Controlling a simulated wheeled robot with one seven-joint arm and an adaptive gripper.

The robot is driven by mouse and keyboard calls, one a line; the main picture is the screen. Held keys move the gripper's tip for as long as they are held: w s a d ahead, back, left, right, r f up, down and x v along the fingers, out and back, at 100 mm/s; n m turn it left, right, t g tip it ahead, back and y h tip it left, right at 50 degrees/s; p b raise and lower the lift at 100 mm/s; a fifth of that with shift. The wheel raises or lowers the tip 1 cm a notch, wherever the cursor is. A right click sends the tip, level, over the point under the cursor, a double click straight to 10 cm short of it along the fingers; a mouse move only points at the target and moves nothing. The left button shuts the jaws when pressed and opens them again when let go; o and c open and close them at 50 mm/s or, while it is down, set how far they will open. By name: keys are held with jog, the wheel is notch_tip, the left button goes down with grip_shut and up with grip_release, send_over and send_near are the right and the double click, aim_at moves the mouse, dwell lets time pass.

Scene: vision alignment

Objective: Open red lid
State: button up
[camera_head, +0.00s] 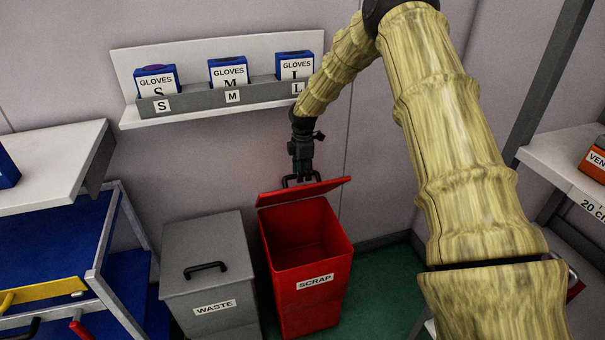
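The red lid (303,192) is raised and tilted at the back of the red bin labelled SCRAP (318,299). The front of the bin's opening is uncovered and its inside looks empty as far as I can see. A black handle stands on the lid's far side. My gripper (301,174) is at this handle, above the lid, pointing down. The fingertips are small and dark against the handle, so I cannot tell whether they are closed on it.
A grey bin labelled WASTE (208,285), its lid shut, stands just left of the red bin. A glove shelf (215,97) hangs on the wall behind. A blue cart (60,245) is at left, shelving (567,160) at right. Green floor (385,290) shows right of the red bin.

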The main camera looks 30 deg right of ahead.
notch_tip(320, 180, up, 11)
jog(key=shift+s, duration=0.4)
jog(key=shift+d+f, duration=0.1)
jog(key=shift+c, duration=0.3)
